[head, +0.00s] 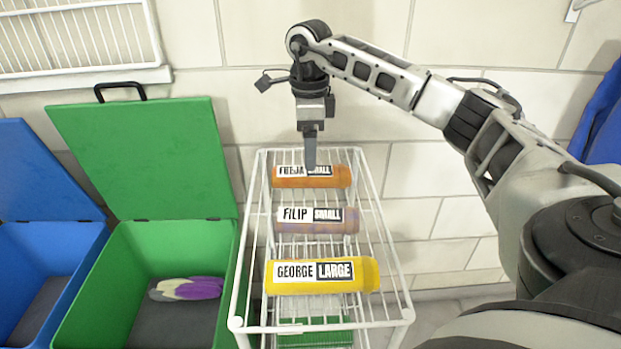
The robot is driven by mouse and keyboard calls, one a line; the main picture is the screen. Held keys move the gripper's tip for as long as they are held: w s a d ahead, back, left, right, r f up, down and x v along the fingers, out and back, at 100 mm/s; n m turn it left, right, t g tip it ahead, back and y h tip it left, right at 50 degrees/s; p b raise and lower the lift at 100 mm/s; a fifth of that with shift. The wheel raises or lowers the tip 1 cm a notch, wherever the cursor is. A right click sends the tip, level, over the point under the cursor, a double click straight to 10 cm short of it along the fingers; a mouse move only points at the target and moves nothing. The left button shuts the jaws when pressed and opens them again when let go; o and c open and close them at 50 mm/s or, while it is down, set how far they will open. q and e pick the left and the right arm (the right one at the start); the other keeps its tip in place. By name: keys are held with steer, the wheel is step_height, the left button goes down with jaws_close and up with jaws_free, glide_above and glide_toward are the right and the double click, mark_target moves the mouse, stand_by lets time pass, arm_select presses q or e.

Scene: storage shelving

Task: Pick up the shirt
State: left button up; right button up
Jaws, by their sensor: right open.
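Three rolled shirts lie in a row on the white wire shelf (240,290). The far one is an orange roll (340,178) labelled "SMALL", its name partly covered by my gripper. The middle one is a greyish-purple roll (350,221) labelled "FILIP SMALL". The near one is a yellow roll (370,275) labelled "GEORGE LARGE". My right gripper (310,160) points down over the orange roll, with its fingertips at the label. The fingers are seen edge-on, and the jaws are open. Whether they touch the roll is unclear. My left gripper is not in view.
An open green bin (120,262) left of the shelf holds a purple and grey roll (190,289). An open blue bin (75,246) stands farther left. A tiled wall is close behind the shelf. A white wire rack (75,35) hangs at upper left. Blue cloth (603,120) is at right.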

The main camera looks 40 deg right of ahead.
mark_target(311, 176)
step_height(311, 176, down, 7)
steer(key=shift+r, duration=0.2)
stand_by(0.3)
steer(key=c, duration=1.1)
